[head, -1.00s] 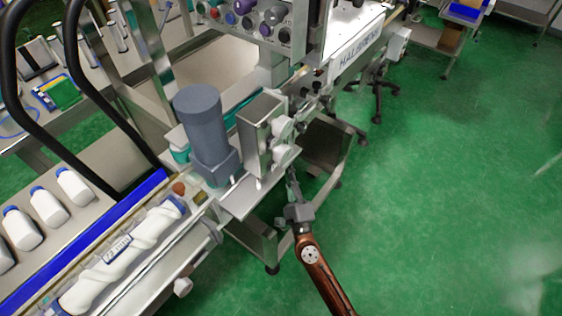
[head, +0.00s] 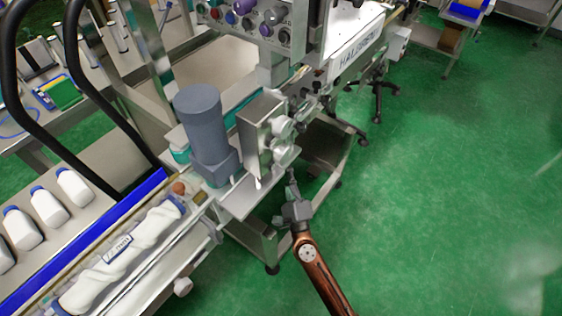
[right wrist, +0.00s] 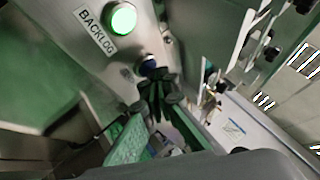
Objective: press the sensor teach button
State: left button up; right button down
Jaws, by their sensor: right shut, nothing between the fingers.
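In the right wrist view a dark blue button (right wrist: 148,66) sits on a grey metal panel, below a lit green lamp or button (right wrist: 123,18) beside a BACKLOG label (right wrist: 95,28). I cannot read a label naming the teach button. My right gripper (right wrist: 153,82) is shut and empty, its dark fingertips just below the blue button; whether they touch it I cannot tell. In the head view my right gripper (head: 292,180) is at the front side of the machine, beside the steel bracket with white knobs (head: 284,128). The buttons there are hidden. My left gripper is out of view.
A grey motor (head: 205,125) stands on the conveyor left of the gripper. A control box (head: 262,22) with knobs is above. The green floor (head: 450,200) at right is clear.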

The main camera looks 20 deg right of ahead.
dwell(0.3)
jog(key=shift+s, duration=0.1)
jog(key=shift+s+d, duration=0.5)
jog(key=shift+s, duration=0.1)
jog(key=s+d, duration=0.1)
jog(key=s, duration=0.1)
jog(key=s+d+p, duration=0.1)
jog(key=s+d, duration=0.1)
dwell(0.4)
dwell(0.7)
